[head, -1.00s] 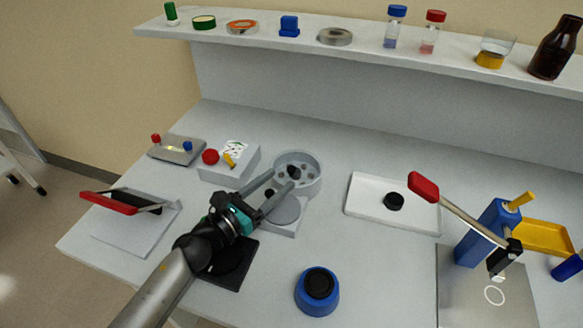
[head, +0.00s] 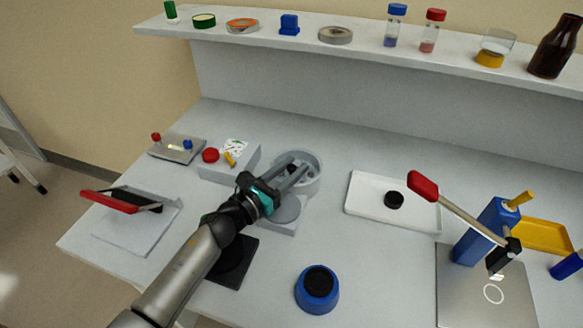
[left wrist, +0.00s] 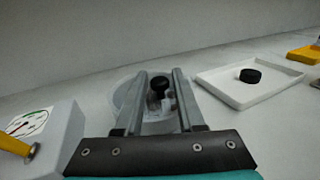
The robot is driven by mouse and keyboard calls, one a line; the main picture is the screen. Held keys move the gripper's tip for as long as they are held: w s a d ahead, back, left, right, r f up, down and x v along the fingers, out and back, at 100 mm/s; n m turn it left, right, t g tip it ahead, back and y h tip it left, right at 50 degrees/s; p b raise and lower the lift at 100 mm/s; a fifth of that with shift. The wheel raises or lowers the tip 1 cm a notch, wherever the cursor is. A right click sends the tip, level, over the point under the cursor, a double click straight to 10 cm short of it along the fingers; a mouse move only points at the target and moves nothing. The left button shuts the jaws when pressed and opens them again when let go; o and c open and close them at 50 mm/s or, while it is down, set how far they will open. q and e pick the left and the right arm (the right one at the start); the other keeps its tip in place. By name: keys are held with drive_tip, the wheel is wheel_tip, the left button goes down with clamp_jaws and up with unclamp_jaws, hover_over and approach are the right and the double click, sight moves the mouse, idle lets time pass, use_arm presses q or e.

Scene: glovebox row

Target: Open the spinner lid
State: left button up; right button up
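The spinner shows as a round grey bowl (head: 313,180) with a grey base and a flat grey disc (head: 288,208) in front of it. A black knob (left wrist: 160,84) stands up in the middle of the round part. I cannot tell clearly which part is the lid. My left gripper (head: 302,166) reaches over the spinner with its fingers apart. In the left wrist view the two fingers (left wrist: 161,82) lie on either side of the knob, with visible gaps. The fingers and wrist hide part of the bowl and base in the head view.
A grey box with a red button (head: 210,155) and yellow lever stands left of the spinner. A white tray (head: 365,180) with a black cap is to its right. A blue pot (head: 317,290) stands in front. A shelf (head: 365,51) runs behind, above the bench.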

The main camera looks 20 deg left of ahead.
use_arm(q)
clamp_jaws()
idle(1.0)
